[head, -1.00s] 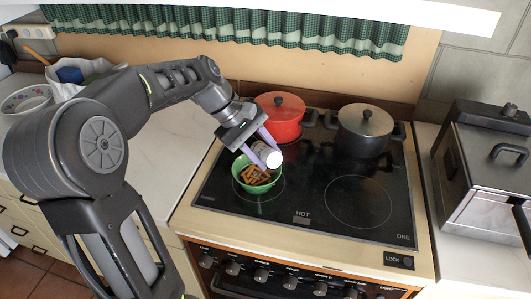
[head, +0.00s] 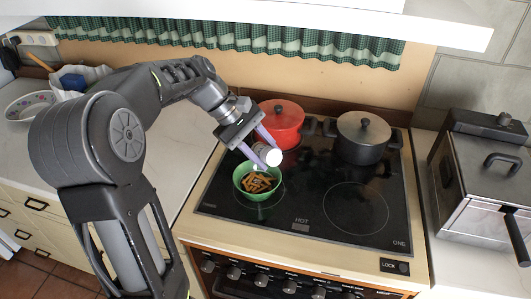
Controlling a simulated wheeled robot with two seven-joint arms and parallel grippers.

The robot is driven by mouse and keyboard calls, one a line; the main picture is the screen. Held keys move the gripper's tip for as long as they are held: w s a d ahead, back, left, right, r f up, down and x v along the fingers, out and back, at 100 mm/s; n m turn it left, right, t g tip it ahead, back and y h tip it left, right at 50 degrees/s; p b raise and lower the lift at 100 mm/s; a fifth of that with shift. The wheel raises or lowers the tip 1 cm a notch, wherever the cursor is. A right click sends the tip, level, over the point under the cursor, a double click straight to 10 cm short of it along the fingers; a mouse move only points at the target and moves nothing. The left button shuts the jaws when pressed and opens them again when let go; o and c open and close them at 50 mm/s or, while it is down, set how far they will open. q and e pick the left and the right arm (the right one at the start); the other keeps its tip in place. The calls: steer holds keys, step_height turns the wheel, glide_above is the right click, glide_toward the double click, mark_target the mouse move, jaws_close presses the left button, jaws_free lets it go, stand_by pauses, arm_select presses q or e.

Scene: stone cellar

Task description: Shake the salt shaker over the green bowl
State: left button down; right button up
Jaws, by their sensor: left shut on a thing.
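The green bowl (head: 242,188) stands on the left front part of the black cooktop and holds several brown, stick-like pieces of food. My left gripper (head: 266,157) is shut on the salt shaker (head: 273,157), a small white cylinder. The shaker is tilted, with its bright white end facing down and to the right. It is above the bowl's back right side, with a gap to the food. My right gripper is not in view.
A red lidded pot (head: 283,124) stands right behind the shaker. A dark grey lidded pot (head: 363,139) stands at the back right of the cooktop (head: 310,208). A metal fryer (head: 480,180) is on the right counter. The cooktop's right front is clear.

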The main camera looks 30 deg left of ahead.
arm_select(q)
steer(key=shift+f, duration=0.1)
step_height(320, 180, down, 3)
steer(key=shift+f+b, duration=0.1)
steer(key=shift+b, duration=1)
steer(key=shift+r, duration=0.25)
step_height(320, 180, up, 3)
steer(key=p, duration=0.3)
steer(key=shift+f, duration=0.15)
steer(key=shift+f+b, duration=1)
steer(key=shift+f, duration=0.55)
